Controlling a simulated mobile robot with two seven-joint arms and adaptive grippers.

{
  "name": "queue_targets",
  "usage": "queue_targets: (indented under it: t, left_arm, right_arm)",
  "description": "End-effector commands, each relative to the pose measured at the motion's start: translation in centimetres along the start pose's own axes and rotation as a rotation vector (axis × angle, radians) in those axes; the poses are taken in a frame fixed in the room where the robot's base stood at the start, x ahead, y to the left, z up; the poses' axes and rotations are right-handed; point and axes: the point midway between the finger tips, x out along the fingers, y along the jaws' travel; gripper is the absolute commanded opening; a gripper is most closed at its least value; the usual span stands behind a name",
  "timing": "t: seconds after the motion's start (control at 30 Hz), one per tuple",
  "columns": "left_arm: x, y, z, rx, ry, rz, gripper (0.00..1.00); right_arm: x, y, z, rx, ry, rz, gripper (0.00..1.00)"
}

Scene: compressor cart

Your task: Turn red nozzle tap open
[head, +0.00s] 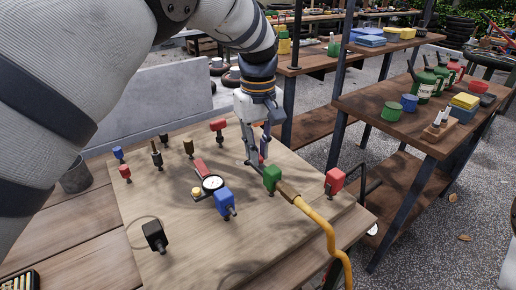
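Several coloured taps stand on a wooden board. One red tap (334,180) is at the board's right edge, beside a dark bent handle. Another red-topped tap (218,126) stands at the back, left of my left gripper (256,162). I cannot tell from this view which red one is the nozzle tap. My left gripper points down just behind the green block (272,178). Its fingers look apart, with no object clearly between them. The finger tips are partly hard to make out near the green block. My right gripper is out of view.
A yellow hose (331,238) runs from the green block off the front of the board. A blue tap (224,201), a round gauge (212,184) and a black tap (154,235) stand on the wooden board (185,262). A shelf (372,104) with cans and boxes stands at right.

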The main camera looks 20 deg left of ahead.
Motion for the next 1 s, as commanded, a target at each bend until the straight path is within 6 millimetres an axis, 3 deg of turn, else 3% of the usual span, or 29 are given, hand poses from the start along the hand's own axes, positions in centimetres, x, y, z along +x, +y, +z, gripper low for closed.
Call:
queue_targets:
  t: [0.03, 0.1, 0.43, 0.8, 1.0]
  left_arm:
    - [0.0, 0.0, 0.0, 0.0, 0.001, 0.001, 0.24]
    - [0.0, 0.0, 0.0, 0.0, 0.001, 0.001, 0.33]
    - [-0.7, 0.1, -0.1, 0.001, 0.002, 0.003, 0.33]
    - [-9.8, 0.1, -0.1, 0.001, 0.004, 0.004, 0.33]
    - [-11.9, 0.0, 0.0, 0.0, 0.001, 0.0, 0.33]
  right_arm:
    - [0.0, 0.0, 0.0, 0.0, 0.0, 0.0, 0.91]
    - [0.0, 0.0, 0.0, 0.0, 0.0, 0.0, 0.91]
    - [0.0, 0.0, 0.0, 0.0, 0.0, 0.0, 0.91]
    - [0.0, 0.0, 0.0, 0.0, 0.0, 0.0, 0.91]
    - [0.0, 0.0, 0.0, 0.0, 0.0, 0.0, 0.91]
